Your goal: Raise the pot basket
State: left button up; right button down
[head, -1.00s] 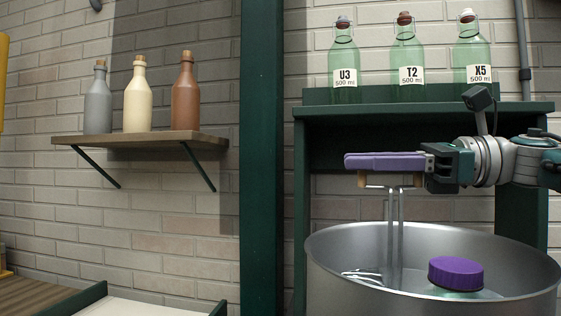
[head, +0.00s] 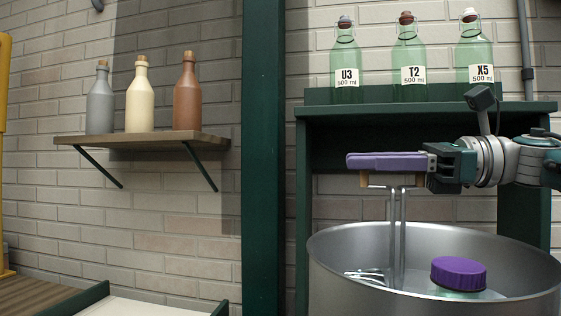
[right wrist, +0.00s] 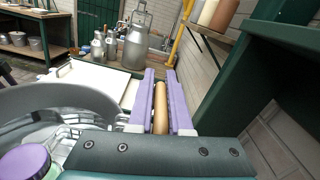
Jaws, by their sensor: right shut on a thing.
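The big steel pot (head: 335,262) stands at the lower right. The basket's wire rods (head: 398,240) rise out of it to a wooden handle (head: 365,180) above the rim. My right gripper (head: 385,163), with purple fingers, is shut on this handle. In the right wrist view the handle (right wrist: 160,108) lies between the two fingers. Part of the wire basket (head: 366,277) shows inside the pot, and its wire rim also shows in the right wrist view (right wrist: 66,136). A jar with a purple lid (head: 458,271) is in the pot. My left gripper is out of view.
A green shelf (head: 430,107) with several green bottles stands just above and behind my right gripper. A wooden wall shelf (head: 140,141) holds three bottles at left. A green post (head: 262,150) stands between. Metal cans (right wrist: 136,45) stand beyond a white tray (right wrist: 90,83).

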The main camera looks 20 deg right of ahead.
notch_tip(320, 180, up, 12)
jog(key=p, duration=0.4)
jog(key=c, duration=0.9)
grip_release()
jog(key=shift+f, duration=0.15)
jog(key=b+v, duration=0.1)
jog(key=v, duration=0.9)
jog(key=shift+b, duration=0.4)
